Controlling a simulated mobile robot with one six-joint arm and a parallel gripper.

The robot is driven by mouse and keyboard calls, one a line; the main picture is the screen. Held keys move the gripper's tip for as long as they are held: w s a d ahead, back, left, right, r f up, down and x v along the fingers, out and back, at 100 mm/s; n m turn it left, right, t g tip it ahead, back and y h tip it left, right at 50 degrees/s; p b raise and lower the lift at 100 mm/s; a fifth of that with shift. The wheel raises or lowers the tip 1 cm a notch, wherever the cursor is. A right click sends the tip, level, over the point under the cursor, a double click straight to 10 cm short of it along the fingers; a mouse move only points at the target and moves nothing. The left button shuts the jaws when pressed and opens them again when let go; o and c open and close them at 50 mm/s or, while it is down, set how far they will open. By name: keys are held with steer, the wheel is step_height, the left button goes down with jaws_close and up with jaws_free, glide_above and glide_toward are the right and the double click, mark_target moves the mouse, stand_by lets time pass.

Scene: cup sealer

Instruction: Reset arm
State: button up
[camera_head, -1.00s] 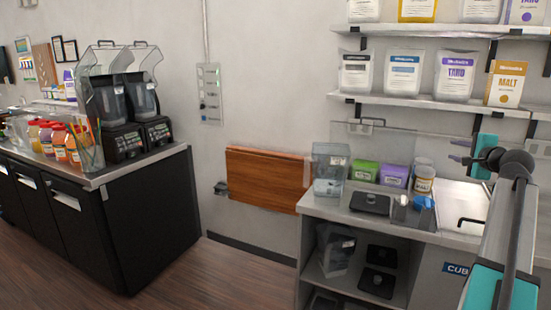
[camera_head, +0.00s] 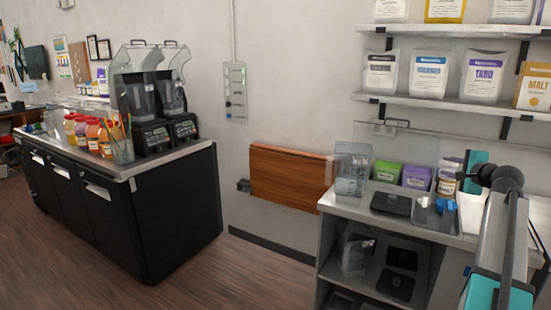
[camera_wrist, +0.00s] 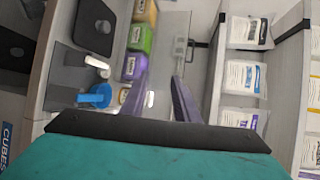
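My gripper shows in the wrist view (camera_wrist: 160,80) as two purple-grey fingers. They stand apart with nothing between them, so it is open and empty. It hangs in the air in front of the clear panel behind the right counter. In the head view my arm reaches in from the right edge, and the teal gripper body (camera_head: 474,165) is near the counter's back. The fingers are hard to make out there.
The right counter (camera_head: 420,228) holds a clear container (camera_head: 352,172), green box (camera_head: 387,172), purple box (camera_head: 416,177) and jars (camera_head: 447,180). Shelves (camera_head: 450,104) with pouches hang above. A black counter (camera_head: 150,215) with blenders (camera_head: 157,105) stands left. Wooden floor (camera_head: 240,275) between is clear.

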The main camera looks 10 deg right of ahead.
steer(key=w+a+f+n+g+y, duration=0.1)
steer(key=w+a+f+y, duration=0.15)
steer(key=a+f, duration=0.6)
steer(key=w+a+f+g+y, duration=0.1)
steer(key=w+a+f, duration=0.3)
steer(key=a+f, duration=0.45)
steer(key=w+a+f+n+g+y, duration=0.1)
steer(key=w+a+f, duration=0.4)
steer(key=f, duration=0.6)
steer(key=s+a+f+n+g+y, duration=0.1)
steer(key=s+a+f+n+g, duration=0.2)
steer(key=a+f, duration=0.85)
steer(key=s+a+f+n+g+y, duration=0.15)
steer(key=s+a+f, duration=0.35)
steer(key=a+f, duration=0.65)
steer(key=s+a+f+n+g, duration=0.35)
steer(key=s+a+f, duration=0.35)
steer(key=s+f, duration=0.45)
steer(key=s+a+f+n+g, duration=0.2)
steer(key=s+a+f+g, duration=0.2)
steer(key=s+a+f, duration=0.7)
steer(key=s+d+f+n+g+h, duration=0.2)
steer(key=s+f+n+g, duration=0.1)
steer(key=s, duration=1.3)
steer(key=s+d+r+n+g+h, duration=0.1)
steer(key=s+d+n, duration=0.4)
steer(key=s, duration=0.5)
steer(key=shift+d+r+n+g+h, duration=0.2)
steer(key=shift+r+n+g+h, duration=0.1)
steer(key=shift+n+g+h, duration=0.5)
